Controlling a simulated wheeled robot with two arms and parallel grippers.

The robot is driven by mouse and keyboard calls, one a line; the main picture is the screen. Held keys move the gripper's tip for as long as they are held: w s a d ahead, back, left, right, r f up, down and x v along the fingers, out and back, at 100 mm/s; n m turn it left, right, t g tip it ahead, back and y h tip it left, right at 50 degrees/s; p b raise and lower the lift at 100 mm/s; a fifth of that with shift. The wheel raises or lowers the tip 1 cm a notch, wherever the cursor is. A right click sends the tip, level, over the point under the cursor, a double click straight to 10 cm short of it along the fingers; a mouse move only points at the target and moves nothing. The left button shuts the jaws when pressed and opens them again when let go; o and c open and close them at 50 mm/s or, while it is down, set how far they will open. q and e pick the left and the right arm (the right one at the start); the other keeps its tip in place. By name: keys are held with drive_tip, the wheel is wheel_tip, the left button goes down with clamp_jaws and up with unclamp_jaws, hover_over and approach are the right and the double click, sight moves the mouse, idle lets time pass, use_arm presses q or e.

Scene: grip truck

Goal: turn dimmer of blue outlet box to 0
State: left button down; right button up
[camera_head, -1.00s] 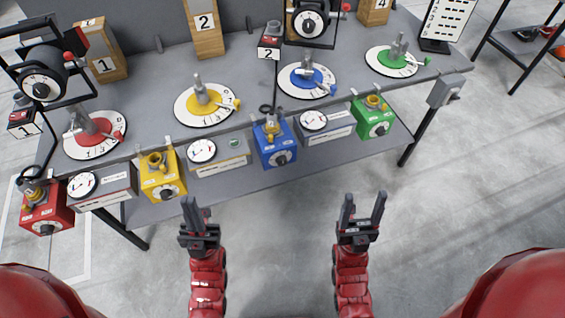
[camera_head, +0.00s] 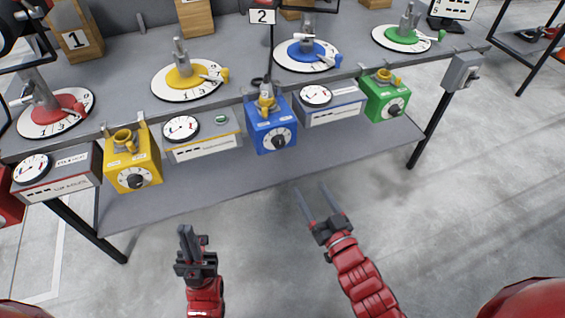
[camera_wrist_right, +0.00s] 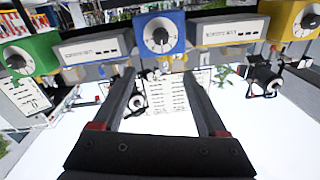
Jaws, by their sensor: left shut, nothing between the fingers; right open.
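The blue outlet box (camera_head: 270,125) hangs at the front edge of the bench, near the middle of the head view. Its front face carries a round white dial with a black dimmer knob (camera_head: 280,139). In the right wrist view the blue box (camera_wrist_right: 176,19) is upper centre with its knob (camera_wrist_right: 159,37) facing the camera. My right gripper (camera_head: 316,203) is open and empty, below and in front of the blue box, apart from it. Its two fingers show in the wrist view (camera_wrist_right: 158,98). My left gripper (camera_head: 186,243) is shut and empty, lower left, away from the boxes.
A yellow box (camera_head: 133,160) and a green box (camera_head: 386,96) with similar knobs flank the blue one. Grey meter boxes (camera_head: 330,103) sit between them along the bench edge. A lower shelf (camera_head: 210,185) runs underneath. The floor in front is clear.

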drive_tip(key=f, duration=0.1)
drive_tip(key=b, duration=0.2)
approach(280, 145)
drive_tip(key=x, duration=0.8)
drive_tip(key=shift+w, duration=0.25)
clamp_jaws()
